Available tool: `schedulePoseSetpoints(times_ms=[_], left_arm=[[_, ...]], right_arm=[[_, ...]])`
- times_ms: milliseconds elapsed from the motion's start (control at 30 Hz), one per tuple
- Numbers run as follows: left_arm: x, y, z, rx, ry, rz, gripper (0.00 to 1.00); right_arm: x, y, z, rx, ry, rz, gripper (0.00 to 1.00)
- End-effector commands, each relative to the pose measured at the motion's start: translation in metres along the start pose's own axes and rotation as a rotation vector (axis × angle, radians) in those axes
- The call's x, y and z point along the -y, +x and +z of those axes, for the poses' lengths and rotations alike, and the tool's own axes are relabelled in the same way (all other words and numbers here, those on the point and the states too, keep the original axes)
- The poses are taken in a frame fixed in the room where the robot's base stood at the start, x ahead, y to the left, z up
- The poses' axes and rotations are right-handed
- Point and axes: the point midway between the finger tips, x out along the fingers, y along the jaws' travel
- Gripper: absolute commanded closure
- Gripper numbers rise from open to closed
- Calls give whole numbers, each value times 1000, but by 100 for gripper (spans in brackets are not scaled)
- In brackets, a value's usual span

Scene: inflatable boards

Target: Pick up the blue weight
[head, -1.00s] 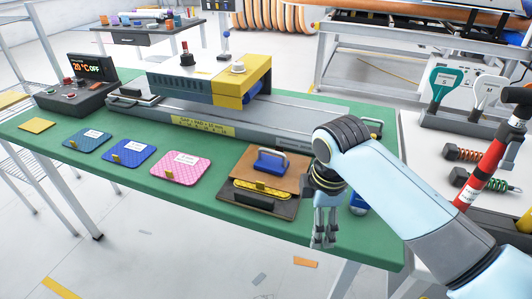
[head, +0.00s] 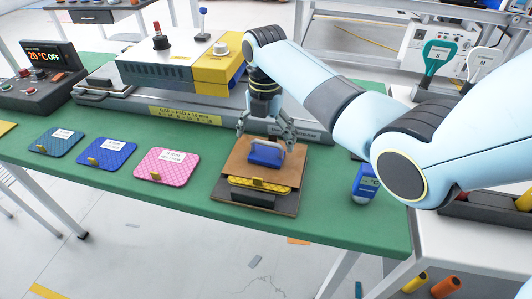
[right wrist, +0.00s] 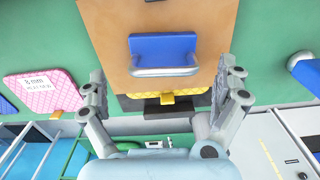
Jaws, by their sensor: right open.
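The blue weight (head: 266,153) is a block with a grey bar handle. It sits on a brown board (head: 236,161), with a yellow patterned piece and a dark base below. My left gripper is in neither view.
Pink (head: 166,165), blue (head: 108,155) and teal (head: 56,141) pads lie left on the green table (head: 200,225). A yellow-ended machine (head: 215,75) stands behind the weight.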

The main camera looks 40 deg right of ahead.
Motion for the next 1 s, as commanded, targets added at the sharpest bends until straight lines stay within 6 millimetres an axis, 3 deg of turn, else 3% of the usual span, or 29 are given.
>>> schedulePoseSetpoints(times_ms=[300,567,1000], left_arm=[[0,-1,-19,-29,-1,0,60],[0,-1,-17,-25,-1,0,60],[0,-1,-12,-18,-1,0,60]], right_arm=[[3,44,-2,-1,0,0,0],[3,47,-2,0,0,0,0],[4,47,-2,0,1,0,56]])
